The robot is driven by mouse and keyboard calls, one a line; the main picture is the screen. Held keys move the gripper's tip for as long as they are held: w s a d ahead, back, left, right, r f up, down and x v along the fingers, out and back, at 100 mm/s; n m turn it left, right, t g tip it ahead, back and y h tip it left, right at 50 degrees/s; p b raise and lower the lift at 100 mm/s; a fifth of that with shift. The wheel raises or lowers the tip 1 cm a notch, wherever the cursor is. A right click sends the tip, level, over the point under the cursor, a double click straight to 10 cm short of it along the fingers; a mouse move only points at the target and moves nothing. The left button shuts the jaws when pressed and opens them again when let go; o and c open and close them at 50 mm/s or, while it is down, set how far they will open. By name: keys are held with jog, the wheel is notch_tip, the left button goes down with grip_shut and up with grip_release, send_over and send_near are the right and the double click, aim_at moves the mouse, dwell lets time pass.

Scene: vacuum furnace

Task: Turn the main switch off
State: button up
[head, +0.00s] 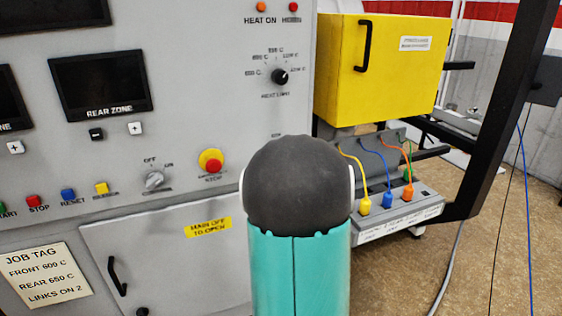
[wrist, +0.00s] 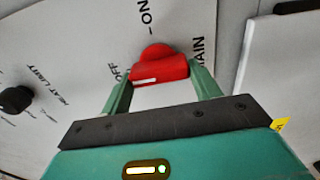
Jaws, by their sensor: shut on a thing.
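The main switch, a red knob with a bar handle (wrist: 160,70), is on the grey panel in the wrist view. The letters OFF are left of it, ON is above it, and part of MAIN shows at its right. The bar lies roughly across the picture, and a white mark shows on its left part, at the side nearer OFF. My gripper (wrist: 161,73) has its two green fingers on either end of the bar and is shut on it. In the head view my own arm hides the switch and the gripper.
The heat limit dial (head: 280,77) is near the switch and also shows in the wrist view (wrist: 15,99). A red stop button (head: 211,160) and a small grey selector (head: 154,180) are left of my arm. A yellow box (head: 375,70) and plugged cables stand at the right.

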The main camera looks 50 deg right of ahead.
jog(key=o, duration=1)
jog(key=v, duration=1.3)
jog(key=shift+s+a, duration=0.2)
jog(key=shift+s, duration=0.1)
